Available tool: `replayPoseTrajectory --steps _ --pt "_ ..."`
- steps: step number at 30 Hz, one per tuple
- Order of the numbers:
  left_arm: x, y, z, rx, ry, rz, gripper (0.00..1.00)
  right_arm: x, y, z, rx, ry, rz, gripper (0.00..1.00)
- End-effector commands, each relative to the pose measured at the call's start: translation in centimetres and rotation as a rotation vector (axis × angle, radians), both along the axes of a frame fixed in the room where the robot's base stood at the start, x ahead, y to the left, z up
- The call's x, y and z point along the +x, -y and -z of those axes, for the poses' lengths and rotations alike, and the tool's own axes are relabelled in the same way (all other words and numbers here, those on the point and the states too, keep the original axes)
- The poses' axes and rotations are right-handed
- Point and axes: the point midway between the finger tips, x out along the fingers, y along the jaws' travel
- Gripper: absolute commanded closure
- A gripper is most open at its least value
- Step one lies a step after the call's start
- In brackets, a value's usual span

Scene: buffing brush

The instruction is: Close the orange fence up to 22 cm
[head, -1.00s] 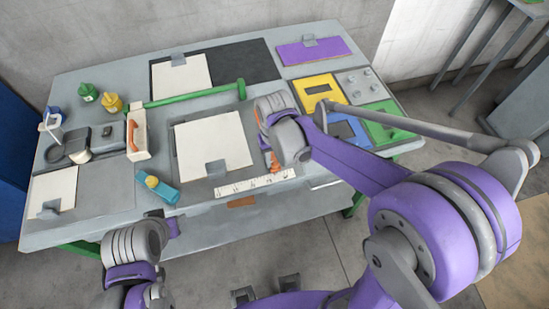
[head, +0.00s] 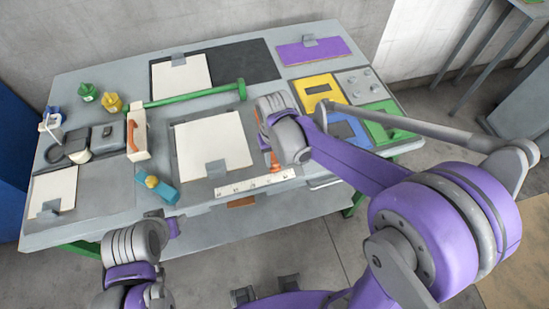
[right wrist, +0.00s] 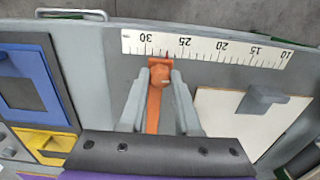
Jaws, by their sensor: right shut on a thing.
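The orange fence (right wrist: 156,88) is a narrow upright piece on a long bar, between the two fingers of my right gripper (right wrist: 160,78) in the right wrist view. The gripper is shut on it. The fence's end meets the white ruler (right wrist: 215,48) at about 28, between 25 and 30. In the head view the ruler (head: 243,185) lies along the table's front edge. The fence (head: 275,167) is partly hidden there by my right gripper (head: 270,142). My left gripper (head: 172,228) is low at the front, near the table edge; its fingers are unclear.
A cream sheet on a grey board (head: 213,143) lies left of the fence; its grey clip (right wrist: 262,98) shows in the wrist view. A blue panel (right wrist: 27,82) and yellow panel (head: 319,90) lie to the right.

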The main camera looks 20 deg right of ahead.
Motion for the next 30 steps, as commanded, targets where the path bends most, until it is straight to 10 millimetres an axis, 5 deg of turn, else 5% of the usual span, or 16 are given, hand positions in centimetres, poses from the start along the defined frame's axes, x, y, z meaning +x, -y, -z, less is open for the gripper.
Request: replayPoseTrajectory --steps 10,20,21,26,30 --pt "-0.5 0.0 1.4 0.000 -0.010 0.000 0.50 -0.2 -4.7 0.1 0.001 0.000 -0.004 1.00" --pt "-0.5 0.0 1.4 0.000 -0.010 0.000 0.50 -0.2 -5.1 0.0 0.000 0.000 0.000 1.00" --pt "-0.5 0.0 1.4 0.000 -0.010 0.000 0.50 -0.2 -5.1 0.0 0.000 0.000 0.000 0.65" --pt "-0.5 0.0 1.4 0.000 -0.010 0.000 0.50 -0.2 -5.1 0.0 0.000 0.000 0.000 0.38" --pt "-0.5 0.0 1.4 0.000 -0.010 0.000 0.50 -0.2 -5.1 0.0 0.000 0.000 0.000 0.38"
